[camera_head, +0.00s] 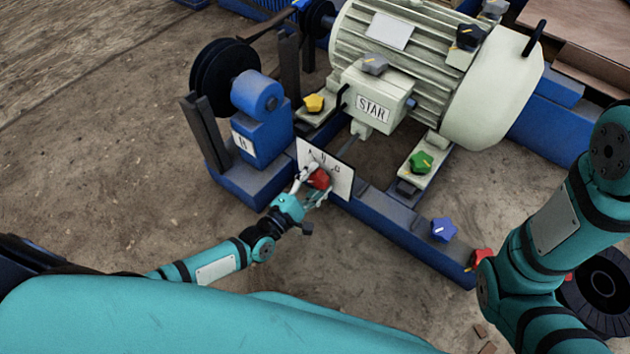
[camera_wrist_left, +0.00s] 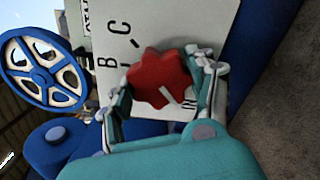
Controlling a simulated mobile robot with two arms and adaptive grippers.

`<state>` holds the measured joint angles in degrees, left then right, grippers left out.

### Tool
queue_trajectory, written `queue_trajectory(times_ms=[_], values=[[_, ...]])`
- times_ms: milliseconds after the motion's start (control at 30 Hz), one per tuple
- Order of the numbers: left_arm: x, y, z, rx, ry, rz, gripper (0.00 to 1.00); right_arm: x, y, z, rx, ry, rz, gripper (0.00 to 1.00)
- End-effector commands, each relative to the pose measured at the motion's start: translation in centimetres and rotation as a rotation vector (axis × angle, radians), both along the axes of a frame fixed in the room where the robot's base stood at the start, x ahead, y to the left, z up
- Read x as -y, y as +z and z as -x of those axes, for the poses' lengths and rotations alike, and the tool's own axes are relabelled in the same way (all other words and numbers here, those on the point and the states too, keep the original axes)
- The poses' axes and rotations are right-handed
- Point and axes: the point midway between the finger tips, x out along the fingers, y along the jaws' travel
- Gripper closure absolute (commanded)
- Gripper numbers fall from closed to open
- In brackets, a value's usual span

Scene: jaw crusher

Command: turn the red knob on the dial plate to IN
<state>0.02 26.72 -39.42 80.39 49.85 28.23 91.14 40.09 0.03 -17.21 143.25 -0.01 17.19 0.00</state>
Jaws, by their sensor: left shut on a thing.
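The white dial plate (camera_head: 340,181) stands upright on the blue frame, with black letters on it. The red knob (camera_head: 319,179) is at its front face. My left gripper (camera_head: 313,187) is at the plate with its fingers around this knob. In the left wrist view the red star-shaped knob (camera_wrist_left: 160,79) sits between the two fingertips of my left gripper (camera_wrist_left: 164,88), shut on it. The knob carries a short white mark toward its lower right edge there. My right gripper is out of view.
Behind the plate are a large cream motor (camera_head: 420,70) and a box marked STAR (camera_head: 375,100). Other knobs are yellow (camera_head: 314,103), green (camera_head: 420,163), blue (camera_head: 444,230) and red (camera_head: 480,259). A blue block with a pulley (camera_head: 258,95) stands left. Floor is clear at left.

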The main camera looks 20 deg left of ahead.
Motion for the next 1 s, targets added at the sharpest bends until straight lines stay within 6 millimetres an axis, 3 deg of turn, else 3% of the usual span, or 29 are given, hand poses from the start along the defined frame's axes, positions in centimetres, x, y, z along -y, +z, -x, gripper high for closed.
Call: queue_trajectory(times_ms=[300,833,867,1000], values=[[0.0,-0.3,0.22,-0.044,-0.002,0.103,0.75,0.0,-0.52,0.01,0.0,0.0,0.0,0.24],[0.02,-0.23,0.21,-0.05,0.0,0.122,0.75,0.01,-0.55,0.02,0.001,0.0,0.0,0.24],[0.02,-0.23,0.21,-0.05,0.0,0.122,0.39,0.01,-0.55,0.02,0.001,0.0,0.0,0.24],[0.01,-0.18,0.15,-0.048,-0.001,0.121,0.2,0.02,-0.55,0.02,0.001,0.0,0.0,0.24]])
